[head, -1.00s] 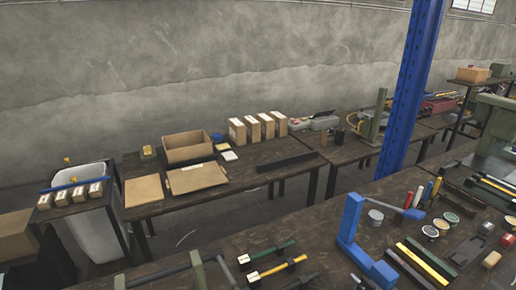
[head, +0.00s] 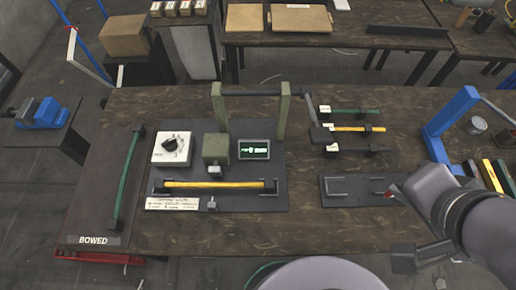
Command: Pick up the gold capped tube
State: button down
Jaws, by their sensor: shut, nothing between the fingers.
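A gold-yellow tube (head: 220,185) with dark end caps lies level in the black press fixture (head: 262,203) at the front of the bench in the head view. I cannot tell which one the task means. My gripper (head: 404,258) is shut and empty at the lower right, apart from both tubes. My arm partly hides the bench there.
A green press frame (head: 284,110), white dial box (head: 172,149) and lit display (head: 254,150) stand around the fixture. A green tube (head: 127,180) lies on the board marked BOWED (head: 90,200). A blue frame (head: 436,135) stands right.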

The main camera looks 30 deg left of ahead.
aim_at(160, 185)
jog(key=k+u, duration=0.2)
jog(key=u, duration=1.85)
